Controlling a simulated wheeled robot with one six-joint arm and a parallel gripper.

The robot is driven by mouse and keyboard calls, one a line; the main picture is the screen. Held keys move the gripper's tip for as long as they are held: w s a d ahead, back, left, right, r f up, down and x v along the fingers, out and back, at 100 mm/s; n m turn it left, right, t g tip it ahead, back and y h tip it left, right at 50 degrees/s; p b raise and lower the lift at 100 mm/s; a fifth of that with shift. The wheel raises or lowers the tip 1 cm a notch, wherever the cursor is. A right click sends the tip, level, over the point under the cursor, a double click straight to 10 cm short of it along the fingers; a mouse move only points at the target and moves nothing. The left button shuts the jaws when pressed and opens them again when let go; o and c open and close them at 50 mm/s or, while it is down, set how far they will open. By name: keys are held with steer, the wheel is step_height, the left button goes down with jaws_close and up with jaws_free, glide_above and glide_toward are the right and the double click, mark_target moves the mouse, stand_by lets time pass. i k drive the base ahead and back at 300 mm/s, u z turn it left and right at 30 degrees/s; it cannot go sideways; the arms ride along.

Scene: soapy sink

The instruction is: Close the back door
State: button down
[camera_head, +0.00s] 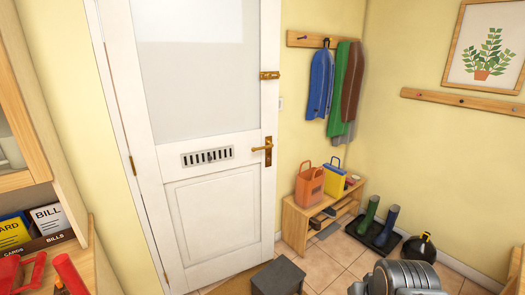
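The white back door (213,215) fills the left middle of the view, with a pale glass pane (195,70), a slotted vent and a lower panel. Hinges show along its left edge by the white frame. A brass lever handle (262,149) and a brass bolt (269,75) sit near its right edge. No right-hand frame shows; the door's free edge overlaps the yellow wall, so it looks ajar into the room. How wide the gap is, I cannot tell. My gripper is not in view; only a grey part of my arm shows at the bottom right.
A dark grey stool (278,278) stands on the floor before the door's lower right corner. A wooden bench (297,222) with bags, boots (386,228) and a black-and-yellow item (418,248) line the right. A wooden cabinet (24,110) is at left. Some tiled floor is clear.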

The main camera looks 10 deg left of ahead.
mark_target(186, 74)
steer(key=u, duration=0.05)
steer(key=i, duration=1.05)
steer(key=u, duration=0.35)
steer(key=i, duration=0.7)
steer(key=u, duration=1.2)
